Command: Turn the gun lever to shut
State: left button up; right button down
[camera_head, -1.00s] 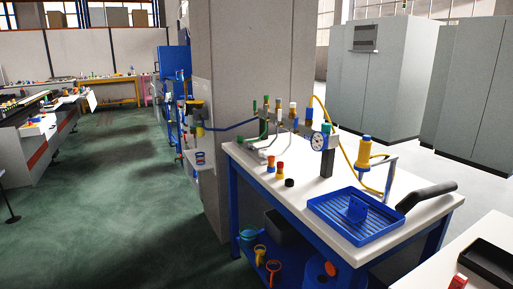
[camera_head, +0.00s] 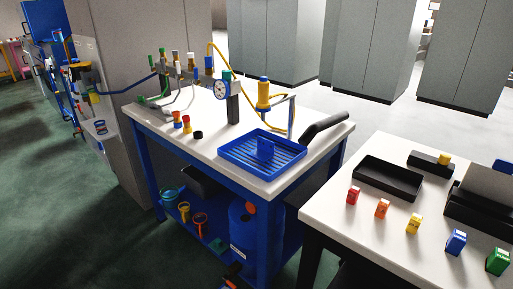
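The gun lever is not clearly identifiable in the head view. On the white-topped bench (camera_head: 222,150) stands an upright yellow cylinder (camera_head: 263,92) with a yellow hose (camera_head: 222,58) joined to it. A thick black bent handle-like piece (camera_head: 325,125) extends over the bench's right end, behind the blue slotted tray (camera_head: 243,168). A round white gauge (camera_head: 221,90) and a row of valves with coloured caps (camera_head: 177,62) stand farther back on the left. Neither of my grippers shows in the head view.
A second white table (camera_head: 335,215) at the right holds black trays (camera_head: 389,179) and several coloured blocks (camera_head: 382,208).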

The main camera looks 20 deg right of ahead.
aim_at(196, 74)
jog(key=u, duration=0.5)
jog(key=k, duration=0.6)
jog(key=u, duration=0.7)
jog(key=i, duration=0.9)
jog(key=z, duration=1.05)
jog(key=i, duration=0.8)
jog(key=z, duration=0.75)
jog(key=k, duration=0.65)
jog(key=u, duration=0.85)
jog(key=i, duration=1.65)
jog(key=z, duration=0.55)
